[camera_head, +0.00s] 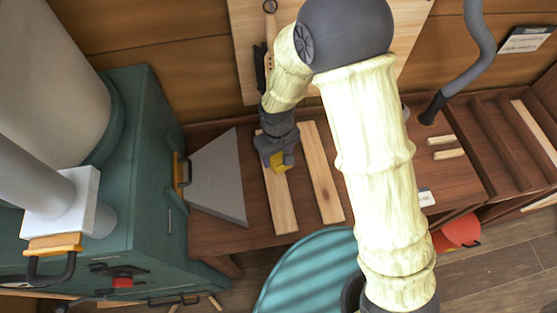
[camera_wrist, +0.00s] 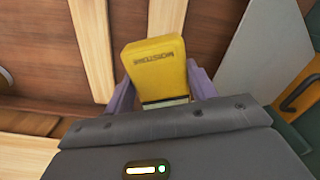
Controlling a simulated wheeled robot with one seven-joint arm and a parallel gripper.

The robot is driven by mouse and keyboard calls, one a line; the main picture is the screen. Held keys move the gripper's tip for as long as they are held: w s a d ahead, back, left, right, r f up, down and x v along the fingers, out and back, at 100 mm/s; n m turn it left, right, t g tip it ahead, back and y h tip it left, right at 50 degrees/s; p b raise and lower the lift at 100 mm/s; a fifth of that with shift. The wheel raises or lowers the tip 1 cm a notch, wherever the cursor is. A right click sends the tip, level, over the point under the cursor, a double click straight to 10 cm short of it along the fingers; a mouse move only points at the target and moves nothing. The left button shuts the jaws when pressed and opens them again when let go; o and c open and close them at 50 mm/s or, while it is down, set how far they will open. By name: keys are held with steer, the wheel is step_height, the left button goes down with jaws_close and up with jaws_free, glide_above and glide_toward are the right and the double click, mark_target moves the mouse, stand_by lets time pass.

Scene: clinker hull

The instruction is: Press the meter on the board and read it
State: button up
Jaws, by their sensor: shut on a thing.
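The meter (camera_wrist: 158,68) is a yellow box lettered "MOISTURE", upside down in the wrist view. A pale strip, perhaps its display, shows at its lower edge, partly cut off by my gripper's body, and I cannot read it. My gripper (camera_wrist: 160,88) is shut on the meter, with a purple-grey finger on each side. In the head view the meter (camera_head: 280,163) is a small yellow shape under my gripper (camera_head: 277,160), over the left of two pale boards. The left board (camera_head: 281,205) and right board (camera_head: 322,175) lie on the brown bench. I cannot tell whether the meter touches a board.
A grey wedge-shaped plate (camera_head: 218,178) lies left of the boards on the bench (camera_head: 375,150). A green cabinet (camera_head: 150,160) stands at the left. Slatted wooden trays (camera_head: 500,130) are at the right.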

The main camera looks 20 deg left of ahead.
steer(key=b, duration=0.2)
glide_above(277, 179)
step_height(277, 179, down, 4)
steer(key=shift+f, duration=0.1)
steer(key=shift+w+f, duration=0.1)
steer(key=shift+f, duration=0.2)
steer(key=shift+f+b, duration=2.1)
steer(key=shift+f, duration=1)
steer(key=shift+f, duration=0.35)
stand_by(0.4)
